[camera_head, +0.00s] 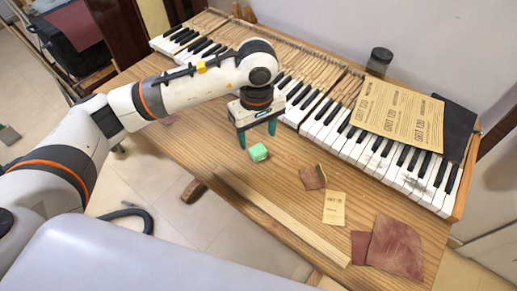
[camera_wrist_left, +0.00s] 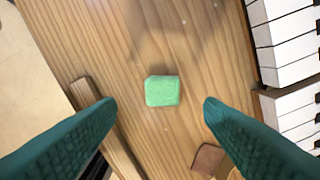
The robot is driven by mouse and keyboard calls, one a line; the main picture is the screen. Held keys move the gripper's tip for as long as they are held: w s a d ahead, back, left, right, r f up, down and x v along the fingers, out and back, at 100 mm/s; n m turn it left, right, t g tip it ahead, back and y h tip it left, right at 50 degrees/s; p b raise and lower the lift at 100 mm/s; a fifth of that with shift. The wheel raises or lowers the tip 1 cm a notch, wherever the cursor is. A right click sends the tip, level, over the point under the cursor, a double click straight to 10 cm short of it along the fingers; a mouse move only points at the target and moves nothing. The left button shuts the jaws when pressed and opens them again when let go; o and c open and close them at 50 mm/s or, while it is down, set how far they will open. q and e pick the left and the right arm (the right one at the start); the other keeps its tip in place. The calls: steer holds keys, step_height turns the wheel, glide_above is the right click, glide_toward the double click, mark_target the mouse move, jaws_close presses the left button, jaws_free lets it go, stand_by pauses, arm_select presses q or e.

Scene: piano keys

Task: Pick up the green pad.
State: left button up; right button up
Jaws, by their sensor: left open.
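The green pad (camera_head: 258,152) is a small light-green block lying on the wooden table in the head view. In the left wrist view the green pad (camera_wrist_left: 162,91) lies flat on the wood, slightly beyond and between the two teal fingers. My left gripper (camera_head: 257,136) is open and points down above the table, close to the pad. In the left wrist view the open gripper (camera_wrist_left: 158,104) has nothing between its fingertips, and the pad is clear of both fingers. My right gripper is not seen.
The keyboard (camera_head: 330,125) runs along the table's back side. Sandpaper sheets (camera_head: 400,112) lie on its keys and a dark jar (camera_head: 379,61) stands behind. Reddish-brown pieces (camera_head: 395,247), a small card (camera_head: 334,208) and a wooden strip (camera_head: 280,215) lie on the table (camera_head: 225,165).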

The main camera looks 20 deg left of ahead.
mark_target(258, 149)
arm_select(q)
steer(key=shift+f, duration=0.7)
step_height(258, 149, down, 4)
steer(key=shift+w+d+r+p, duration=0.1)
steer(key=shift+w+r+p, duration=0.1)
steer(key=shift+p, duration=0.25)
steer(key=shift+f, duration=0.4)
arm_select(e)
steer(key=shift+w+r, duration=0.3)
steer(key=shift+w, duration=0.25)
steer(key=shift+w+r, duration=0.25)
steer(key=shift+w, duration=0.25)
arm_select(q)
steer(key=shift+c, duration=0.3)
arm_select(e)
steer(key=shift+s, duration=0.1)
arm_select(q)
steer(key=c, duration=1.1)
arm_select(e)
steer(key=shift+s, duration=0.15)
arm_select(q)
steer(key=shift+o, duration=0.2)
steer(key=shift+r, duration=0.1)
step_height(258, 149, up, 10)
steer(key=shift+b, duration=0.4)
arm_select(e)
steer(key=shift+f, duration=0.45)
